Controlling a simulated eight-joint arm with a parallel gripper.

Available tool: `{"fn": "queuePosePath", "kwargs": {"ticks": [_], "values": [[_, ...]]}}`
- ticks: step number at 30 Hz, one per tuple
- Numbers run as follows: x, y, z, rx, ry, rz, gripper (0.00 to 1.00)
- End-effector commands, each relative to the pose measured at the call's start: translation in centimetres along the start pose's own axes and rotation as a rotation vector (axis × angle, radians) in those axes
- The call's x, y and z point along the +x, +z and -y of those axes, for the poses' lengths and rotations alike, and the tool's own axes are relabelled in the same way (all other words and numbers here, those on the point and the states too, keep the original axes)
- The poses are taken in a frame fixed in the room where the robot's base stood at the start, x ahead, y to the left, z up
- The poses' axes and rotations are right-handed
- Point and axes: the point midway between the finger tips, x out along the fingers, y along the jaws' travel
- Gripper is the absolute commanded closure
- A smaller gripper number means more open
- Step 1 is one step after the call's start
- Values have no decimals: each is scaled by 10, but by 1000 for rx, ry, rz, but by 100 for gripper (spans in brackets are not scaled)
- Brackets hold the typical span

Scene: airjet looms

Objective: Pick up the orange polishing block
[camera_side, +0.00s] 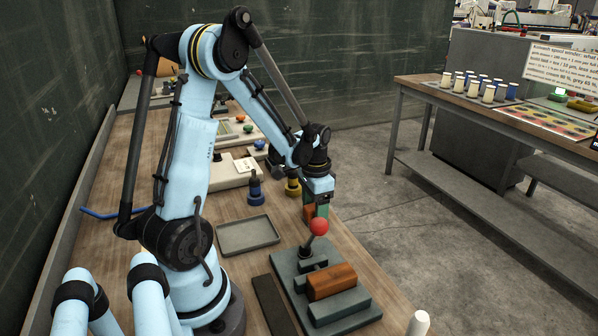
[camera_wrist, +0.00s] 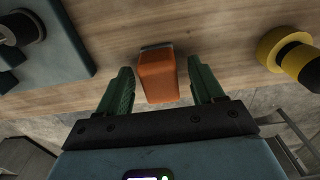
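The orange polishing block (camera_wrist: 158,76) stands between the two green fingers of my gripper (camera_wrist: 160,66) in the wrist view. A narrow gap shows on each side of it, wider on the right, so my gripper is open around the block and not clamped on it. In the side view the orange block (camera_side: 309,213) shows beside the green finger of my gripper (camera_side: 319,211), low over the bench's right edge. The finger partly hides the block there.
A grey fixture (camera_side: 345,307) with a red-knobbed lever (camera_side: 319,227) and an orange-brown piece (camera_side: 331,281) stands in front. A yellow-and-black part (camera_side: 293,187) and a blue part (camera_side: 255,188) stand behind. An empty grey tray (camera_side: 247,235) lies left.

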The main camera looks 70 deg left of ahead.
Motion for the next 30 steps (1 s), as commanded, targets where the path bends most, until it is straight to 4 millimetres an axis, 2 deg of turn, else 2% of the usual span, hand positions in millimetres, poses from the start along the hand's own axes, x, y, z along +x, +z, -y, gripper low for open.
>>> {"fn": "queuePosePath", "kwargs": {"ticks": [1,9,12,23,26,30], "values": [[0,0,0,0,0,0,41],[0,0,0,0,0,0,82],[0,0,0,0,0,0,94],[-7,0,0,0,0,0,94],[-15,0,0,0,0,0,94],[-38,0,0,0,0,1,94]]}}
